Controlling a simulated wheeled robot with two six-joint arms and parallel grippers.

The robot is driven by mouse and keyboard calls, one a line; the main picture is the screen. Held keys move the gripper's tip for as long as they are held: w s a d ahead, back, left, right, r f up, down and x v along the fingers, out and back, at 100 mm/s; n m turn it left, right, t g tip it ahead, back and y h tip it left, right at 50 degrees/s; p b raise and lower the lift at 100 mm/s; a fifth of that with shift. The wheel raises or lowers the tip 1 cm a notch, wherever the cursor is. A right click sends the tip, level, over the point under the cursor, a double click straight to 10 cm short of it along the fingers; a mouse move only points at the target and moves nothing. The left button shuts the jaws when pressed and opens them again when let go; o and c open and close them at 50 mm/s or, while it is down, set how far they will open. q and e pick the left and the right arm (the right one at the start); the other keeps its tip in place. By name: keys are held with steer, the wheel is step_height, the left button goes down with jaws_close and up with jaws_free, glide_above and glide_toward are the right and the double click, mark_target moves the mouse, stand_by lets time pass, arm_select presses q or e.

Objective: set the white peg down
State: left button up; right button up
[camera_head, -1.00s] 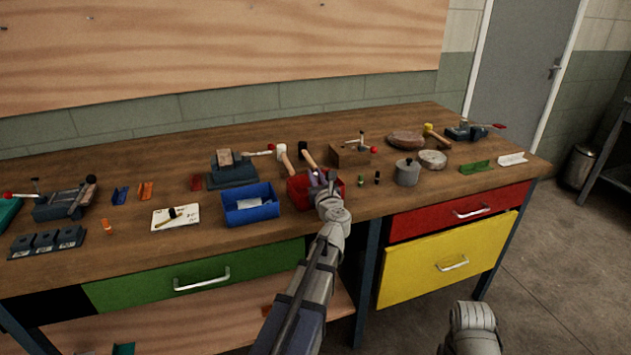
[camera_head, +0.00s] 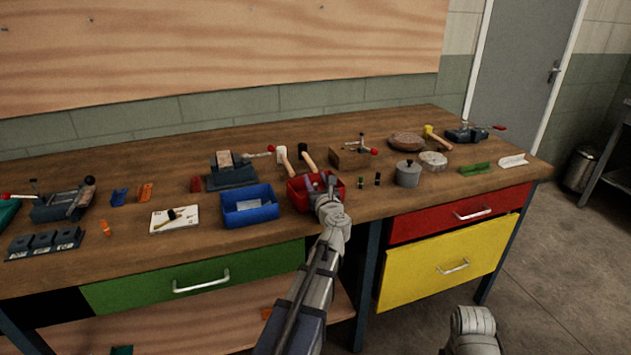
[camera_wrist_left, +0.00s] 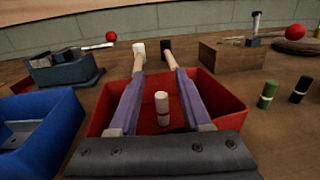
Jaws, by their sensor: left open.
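A gap shows between the peg and each finger. In the head view my left gripper (camera_head: 322,181) is at the red bin (camera_head: 296,196), and I cannot make out the peg there. My right gripper is not in view; only a part of my right arm shows at the bottom.
A blue bin (camera_head: 249,207) stands left of the red bin. Two hammers (camera_head: 308,160) lie behind it. A green peg (camera_wrist_left: 267,94) and a black peg (camera_wrist_left: 300,89) stand to its right, before a grey pot (camera_head: 408,174). Bare bench top lies in front of the pot.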

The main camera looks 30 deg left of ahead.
arm_select(q)
steer(key=shift+r, duration=0.3)
steer(key=shift+r+p, duration=0.45)
steer(key=shift+p, duration=0.25)
steer(key=v, duration=1.2)
